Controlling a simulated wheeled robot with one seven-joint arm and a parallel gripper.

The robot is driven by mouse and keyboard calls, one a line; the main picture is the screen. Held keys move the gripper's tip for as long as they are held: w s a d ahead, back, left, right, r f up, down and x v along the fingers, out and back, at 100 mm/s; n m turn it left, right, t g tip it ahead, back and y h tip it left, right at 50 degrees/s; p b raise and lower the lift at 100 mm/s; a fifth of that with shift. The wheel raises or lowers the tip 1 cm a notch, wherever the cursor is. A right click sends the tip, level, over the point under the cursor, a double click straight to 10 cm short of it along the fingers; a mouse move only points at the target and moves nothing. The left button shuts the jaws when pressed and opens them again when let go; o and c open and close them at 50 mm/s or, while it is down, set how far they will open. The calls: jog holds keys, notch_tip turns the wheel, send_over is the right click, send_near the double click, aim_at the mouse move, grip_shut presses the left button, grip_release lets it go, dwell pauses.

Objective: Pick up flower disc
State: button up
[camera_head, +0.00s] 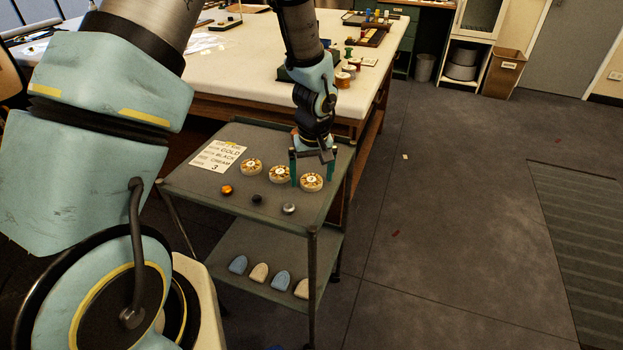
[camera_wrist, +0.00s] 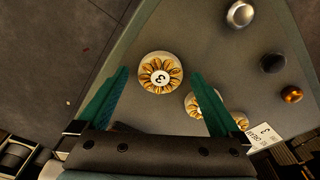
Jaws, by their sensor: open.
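Three round cream discs with gold petal patterns and numbered centres lie in a row on the cart top: a left disc (camera_head: 251,166), a middle disc (camera_head: 279,174) and a right disc (camera_head: 311,182). My gripper (camera_head: 312,174) points down over the right disc, open and empty. In the wrist view the disc marked 3 (camera_wrist: 160,73) shows between the two spread teal fingers, apart from both. The middle disc (camera_wrist: 192,103) is partly hidden behind one finger. The exact height of my fingertips over the disc is hard to tell.
A card (camera_head: 219,156) reading gold, black, cream, 3 lies on the cart (camera_head: 195,190). In front of the discs are an amber knob (camera_head: 226,190), a black knob (camera_head: 257,199) and a silver knob (camera_head: 289,208). A large cluttered table (camera_head: 240,70) stands close behind.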

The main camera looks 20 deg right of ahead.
aim_at(312, 181)
jog(key=shift+f, duration=0.25)
jog(key=shift+c, duration=0.2)
jog(key=c, duration=1.3)
jog(key=shift+r, duration=0.15)
notch_tip(312, 181, up, 10)
jog(key=shift+f+b, duration=0.1)
jog(key=shift+b, duration=1.15)
